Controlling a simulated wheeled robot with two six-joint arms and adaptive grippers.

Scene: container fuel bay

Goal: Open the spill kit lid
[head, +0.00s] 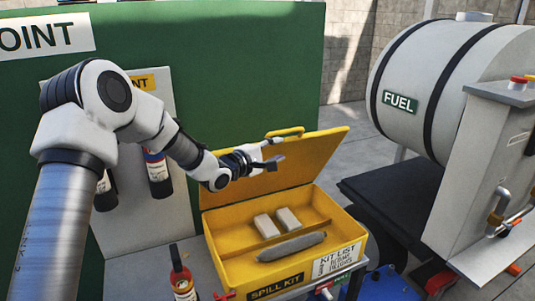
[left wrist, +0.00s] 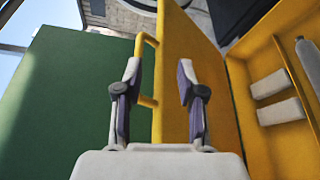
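The yellow spill kit box (head: 355,247) stands with its lid (head: 318,160) raised, tilted up and leaning back from the rear edge. The lid's yellow handle (head: 286,132) is on its upper edge. My left gripper (head: 273,154) is in front of the lid, near the handle. In the left wrist view its two fingers (left wrist: 159,85) are apart, with part of the lid (left wrist: 216,82) showing between and beyond them. The handle (left wrist: 150,42) shows behind the left finger; contact cannot be told. My right gripper is not in view.
Inside the box lie two pale blocks (head: 288,217) and a grey roll (head: 291,247). A dark red-topped bottle (head: 182,275) stands left of the box. A green wall (head: 245,60) is behind, and a fuel tank (head: 450,75) is at right.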

